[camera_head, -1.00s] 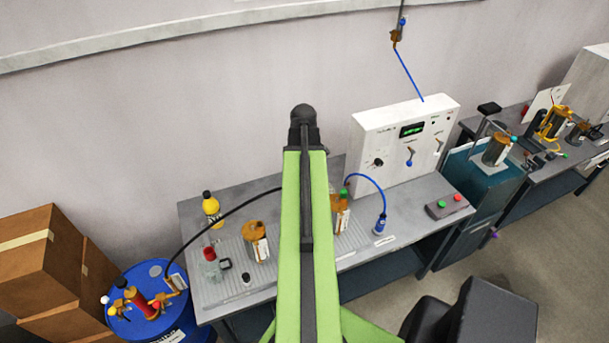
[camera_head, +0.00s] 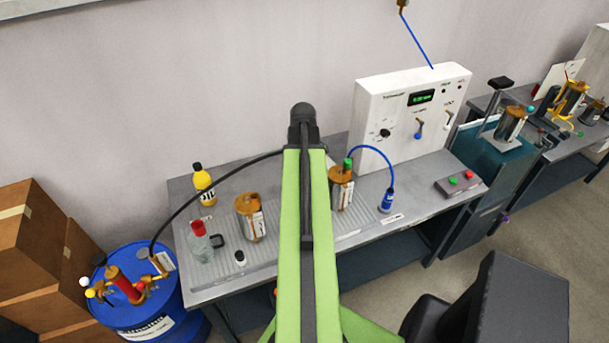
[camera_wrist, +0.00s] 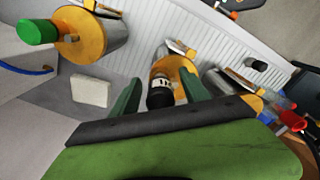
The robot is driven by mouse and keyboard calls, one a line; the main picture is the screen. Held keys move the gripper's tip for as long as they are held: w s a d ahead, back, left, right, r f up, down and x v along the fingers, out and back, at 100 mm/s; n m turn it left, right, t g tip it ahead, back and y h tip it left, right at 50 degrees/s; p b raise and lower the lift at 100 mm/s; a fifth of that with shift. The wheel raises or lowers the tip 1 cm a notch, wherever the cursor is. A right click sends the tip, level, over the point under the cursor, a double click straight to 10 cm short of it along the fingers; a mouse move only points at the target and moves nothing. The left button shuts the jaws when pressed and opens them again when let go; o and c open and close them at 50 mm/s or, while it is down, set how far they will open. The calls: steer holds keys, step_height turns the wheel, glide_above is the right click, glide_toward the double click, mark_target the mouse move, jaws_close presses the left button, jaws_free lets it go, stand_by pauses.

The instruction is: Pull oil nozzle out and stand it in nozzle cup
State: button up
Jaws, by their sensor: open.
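In the wrist view, my gripper (camera_wrist: 161,80) is open, with one dark green finger on each side of a black, white-banded piece (camera_wrist: 160,94). This piece, which looks like the oil nozzle, sits over the orange top of the middle canister (camera_wrist: 176,68). I cannot tell whether the fingers touch it. In the head view, my green arm hides the gripper, the nozzle and that canister. A black hose (camera_head: 213,178) runs from the blue drum to behind the arm. A clear container with a red top (camera_head: 198,246) stands at the table's left; I cannot tell whether it is the nozzle cup.
An orange-topped canister (camera_head: 250,217) stands left of my arm, and a green-capped one (camera_head: 342,188) with a blue hose stands right. A yellow bottle (camera_head: 204,185), a small black-capped jar (camera_head: 240,258) and a white control panel (camera_head: 408,120) are near. The blue drum (camera_head: 140,311) stands at left.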

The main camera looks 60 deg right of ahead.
steer(key=shift+c, duration=0.3)
jaws_close()
steer(key=shift+o, duration=0.3)
jaws_free()
step_height(320, 180, up, 18)
steer(key=p, duration=1.7)
steer(key=shift+f, duration=0.25)
